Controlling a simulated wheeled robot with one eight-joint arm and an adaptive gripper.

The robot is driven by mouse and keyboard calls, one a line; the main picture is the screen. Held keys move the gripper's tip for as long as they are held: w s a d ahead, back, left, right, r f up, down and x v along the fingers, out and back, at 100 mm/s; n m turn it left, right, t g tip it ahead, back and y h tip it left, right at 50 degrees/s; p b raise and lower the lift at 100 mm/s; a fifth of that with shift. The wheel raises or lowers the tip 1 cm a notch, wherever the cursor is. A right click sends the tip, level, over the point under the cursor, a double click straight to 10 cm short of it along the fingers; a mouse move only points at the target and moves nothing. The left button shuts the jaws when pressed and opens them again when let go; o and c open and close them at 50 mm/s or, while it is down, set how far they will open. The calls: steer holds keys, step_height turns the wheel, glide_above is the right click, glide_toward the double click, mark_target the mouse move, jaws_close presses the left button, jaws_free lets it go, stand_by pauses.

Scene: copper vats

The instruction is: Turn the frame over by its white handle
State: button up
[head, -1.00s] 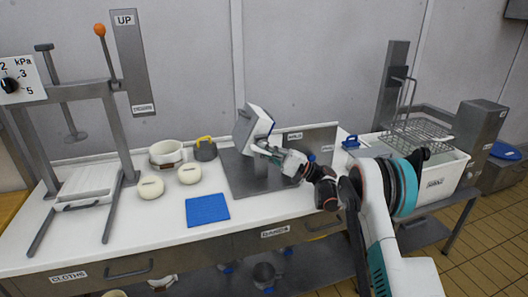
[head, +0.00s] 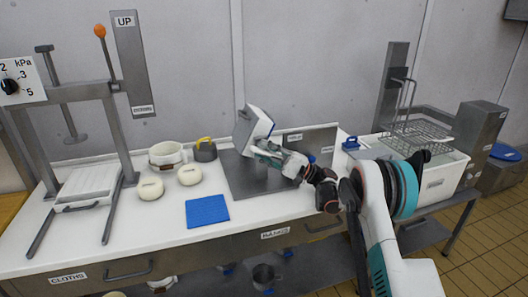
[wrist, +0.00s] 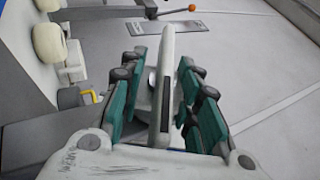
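The frame (head: 244,132), a boxy grey-and-white piece, stands tilted over the steel plate at the middle of the bench in the head view. My gripper (head: 263,150) is at its lower right side. In the wrist view, a long white bar with a dark slot (wrist: 165,92), which looks like the handle, lies between the teal fingers of my gripper (wrist: 163,60). Gaps show between the bar and the fingers on both sides, so the gripper looks open around it. The far side of the frame is hidden.
The steel plate (head: 240,183) has an upright panel (head: 315,143) behind it. A white tub (head: 440,180) with wire racks stands right.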

mark_target(278, 155)
steer(key=v, duration=0.5)
steer(key=shift+w, duration=0.1)
steer(key=s+d, duration=0.2)
steer(key=d, duration=0.9)
steer(key=shift+d, duration=0.25)
steer(key=shift+r, duration=0.1)
